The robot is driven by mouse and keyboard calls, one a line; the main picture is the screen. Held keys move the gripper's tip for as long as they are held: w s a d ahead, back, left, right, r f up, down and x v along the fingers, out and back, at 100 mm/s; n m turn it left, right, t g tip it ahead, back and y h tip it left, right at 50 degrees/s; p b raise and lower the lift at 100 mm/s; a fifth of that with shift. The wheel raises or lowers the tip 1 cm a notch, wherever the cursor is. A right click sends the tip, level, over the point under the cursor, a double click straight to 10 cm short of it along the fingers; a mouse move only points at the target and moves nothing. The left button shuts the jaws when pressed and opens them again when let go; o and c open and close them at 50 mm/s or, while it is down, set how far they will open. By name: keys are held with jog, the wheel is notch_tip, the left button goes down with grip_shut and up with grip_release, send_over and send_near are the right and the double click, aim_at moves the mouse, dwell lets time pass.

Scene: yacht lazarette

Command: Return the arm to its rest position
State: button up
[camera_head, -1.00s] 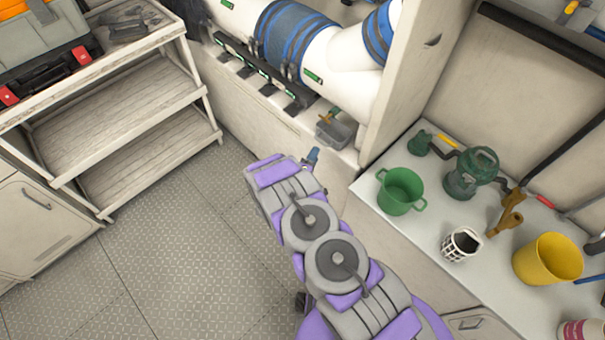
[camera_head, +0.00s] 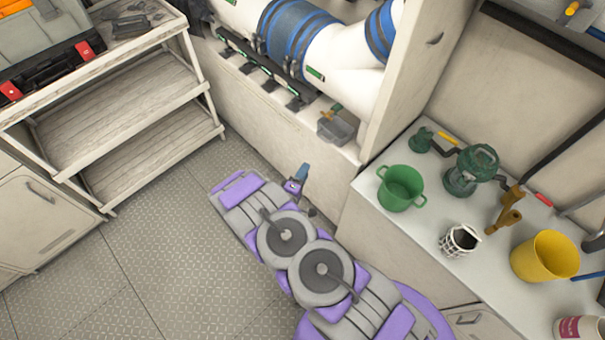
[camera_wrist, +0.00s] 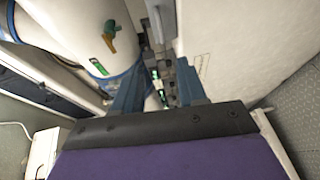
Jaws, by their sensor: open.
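My purple and grey arm is folded above the floor in the lower middle of the head view. My gripper (camera_head: 299,176) shows there only as a small blue tip beyond the arm, in front of the white cabinet wall, with most of it hidden. In the wrist view, two blue fingers of my gripper (camera_wrist: 158,85) stand apart with nothing held between them. White piping and a clamp strip with green marks show beyond the fingers, apart from them.
A white counter (camera_head: 362,190) at the right holds a green pot (camera_head: 401,187), a white basket (camera_head: 459,241) and a yellow bucket (camera_head: 544,256). Wooden shelves (camera_head: 125,125) stand at the left. A grey bin (camera_head: 338,127) sits on the ledge. The metal floor (camera_head: 150,255) is clear.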

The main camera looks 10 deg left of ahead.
dwell(0.3)
jog(key=w+a+r+m+g+y, duration=0.4)
jog(key=w+a+r+m+g, duration=0.15)
jog(key=r, duration=0.25)
jog(key=s+d+r+m+g+y, duration=0.1)
jog(key=s+d+r+g+y, duration=0.15)
jog(key=r, duration=0.45)
jog(key=s+d+r+m+g+y, duration=0.1)
jog(key=s+r+m+g, duration=0.15)
jog(key=r, duration=0.55)
jog(key=s+d+r+m+g+h, duration=0.1)
jog(key=s+d+r+g, duration=0.1)
jog(key=s+d+r, duration=0.3)
jog(key=s+d+r+m+g+h, duration=0.1)
jog(key=s+d+r, duration=0.4)
jog(key=s+d, duration=0.6)
jog(key=s+d+r+m+g+h, duration=0.1)
jog(key=s+d+r+m+g, duration=0.2)
jog(key=s, duration=1.7)
jog(key=d+r+g, duration=0.1)
jog(key=d+r, duration=0.2)
jog(key=d, duration=0.2)
